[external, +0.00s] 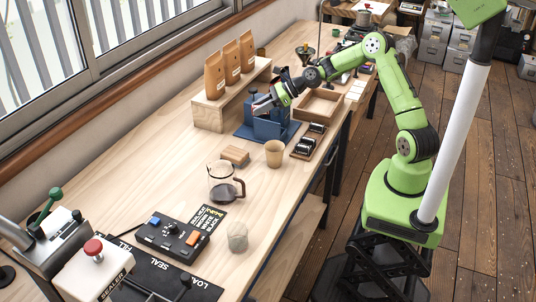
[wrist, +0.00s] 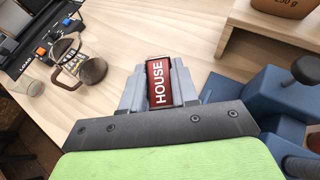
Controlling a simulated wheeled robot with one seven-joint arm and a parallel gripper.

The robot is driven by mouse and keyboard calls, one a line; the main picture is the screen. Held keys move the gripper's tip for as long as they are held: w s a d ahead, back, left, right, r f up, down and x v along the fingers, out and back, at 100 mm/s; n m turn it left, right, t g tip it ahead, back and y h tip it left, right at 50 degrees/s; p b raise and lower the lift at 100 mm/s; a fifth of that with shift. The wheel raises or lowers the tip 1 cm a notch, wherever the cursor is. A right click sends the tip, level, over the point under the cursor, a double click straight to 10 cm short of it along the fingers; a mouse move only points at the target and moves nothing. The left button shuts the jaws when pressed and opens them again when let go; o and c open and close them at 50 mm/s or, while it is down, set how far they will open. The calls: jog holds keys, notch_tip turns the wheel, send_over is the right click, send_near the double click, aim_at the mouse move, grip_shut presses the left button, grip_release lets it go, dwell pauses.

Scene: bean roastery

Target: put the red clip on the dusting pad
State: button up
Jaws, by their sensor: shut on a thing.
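The red clip (wrist: 158,84), with "HOUSE" in white letters, is held between the fingers of my gripper (wrist: 160,88), which is shut on it. In the external view my gripper (external: 266,101) is over the blue stand (external: 243,132), near the wooden shelf; the clip cannot be made out there. I cannot surely pick out the dusting pad. A small tan block (external: 235,156) lies on the bench between the glass carafe and the shelf and may be it. A brown rounded thing (wrist: 93,70) shows left of the clip in the wrist view.
The glass carafe (external: 222,182), a tan cup (external: 275,154) and a clear tumbler (external: 237,237) stand on the bench. A wooden shelf (external: 209,116) holds brown bags (external: 215,76). A dark-filled tray (external: 308,143) and an open wooden box (external: 320,106) lie near the edge. The bench left of the carafe is clear.

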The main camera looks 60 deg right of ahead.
notch_tip(320, 180, up, 2)
jog(key=r+n+g+y+b, duration=0.1)
jog(key=n+y+b, duration=0.1)
jog(key=b, duration=0.1)
send_over(235, 152)
notch_tip(235, 152, down, 16)
jog(key=b, duration=0.2)
jog(key=shift+w+r+b, duration=0.1)
jog(key=shift+r+b, duration=0.15)
jog(key=shift+b, duration=0.1)
jog(key=shift+r, duration=0.1)
jog(key=o, duration=1)
